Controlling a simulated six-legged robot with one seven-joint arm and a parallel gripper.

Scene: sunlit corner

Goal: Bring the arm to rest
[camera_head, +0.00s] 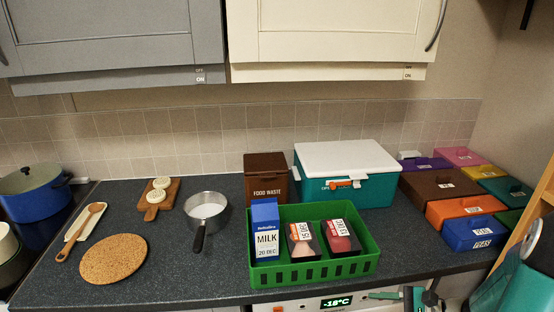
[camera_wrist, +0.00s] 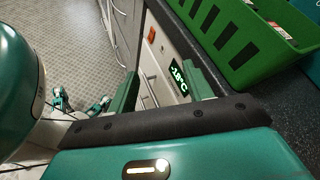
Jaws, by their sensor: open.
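My gripper (camera_wrist: 162,88) is open, with its two green fingers apart and nothing between them in the wrist view. It hangs in front of the counter's front edge, by the drawer fronts and the lit -18°C display (camera_wrist: 179,78). In the head view part of my gripper (camera_head: 402,296) shows at the bottom right, below the green basket and cut off by the picture's edge. No object is in contact with the fingers as far as I can see.
A green basket (camera_head: 315,280) holding a milk carton (camera_head: 265,229) and two packs stands near the counter's front edge. A cork mat (camera_head: 113,259), saucepan (camera_head: 208,207), brown food waste bin (camera_head: 265,176), teal cooler (camera_head: 360,190) and several coloured boxes (camera_head: 476,232) stand around it.

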